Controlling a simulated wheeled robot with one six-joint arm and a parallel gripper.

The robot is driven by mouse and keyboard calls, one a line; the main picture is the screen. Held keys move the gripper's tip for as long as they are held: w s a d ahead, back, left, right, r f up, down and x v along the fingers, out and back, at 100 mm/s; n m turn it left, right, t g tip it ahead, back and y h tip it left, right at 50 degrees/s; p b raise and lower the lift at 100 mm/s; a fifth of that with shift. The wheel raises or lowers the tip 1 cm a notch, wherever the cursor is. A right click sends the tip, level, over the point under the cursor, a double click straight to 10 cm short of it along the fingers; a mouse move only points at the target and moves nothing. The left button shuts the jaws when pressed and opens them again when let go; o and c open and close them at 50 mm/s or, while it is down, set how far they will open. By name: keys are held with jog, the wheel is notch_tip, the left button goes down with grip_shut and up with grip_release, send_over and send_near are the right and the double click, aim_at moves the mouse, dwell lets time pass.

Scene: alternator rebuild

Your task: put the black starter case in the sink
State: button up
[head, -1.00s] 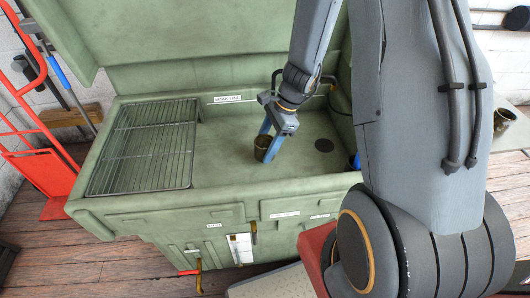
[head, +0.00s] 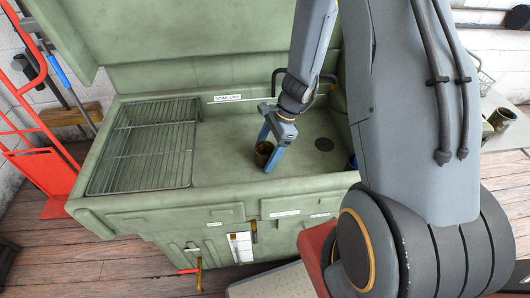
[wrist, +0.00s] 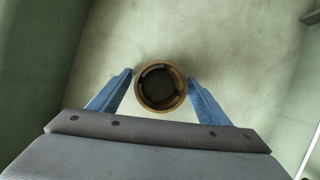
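The starter case (head: 264,154) is a dark, hollow cylinder with a brassy rim. It is upright on the floor of the green sink (head: 225,148), left of the round drain. In the wrist view the case (wrist: 161,87) lies between the blue fingertips, and I look into its dark open end. My gripper (wrist: 160,80) is open around it, with a gap at the left finger and a thin one at the right. In the head view my gripper (head: 269,148) reaches down into the sink, its near finger hiding part of the case.
A wire rack (head: 145,150) covers the sink's left part. A bent faucet (head: 300,80) rises behind my wrist. Another dark cylinder (head: 502,118) stands on a pale table at far right. The basin floor around the case is clear.

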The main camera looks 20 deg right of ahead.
jog(key=shift+r, duration=0.1)
jog(key=b+v, duration=0.1)
jog(key=v, duration=1)
jog(key=s+a+r+n+h, duration=0.2)
jog(key=s+n, duration=0.4)
jog(key=n, duration=0.3)
jog(key=s+a+r+n+t+h, duration=0.1)
jog(key=s+a+r+n+h, duration=0.1)
jog(key=s+r+n, duration=0.3)
jog(key=s+n, duration=0.1)
jog(key=n, duration=0.3)
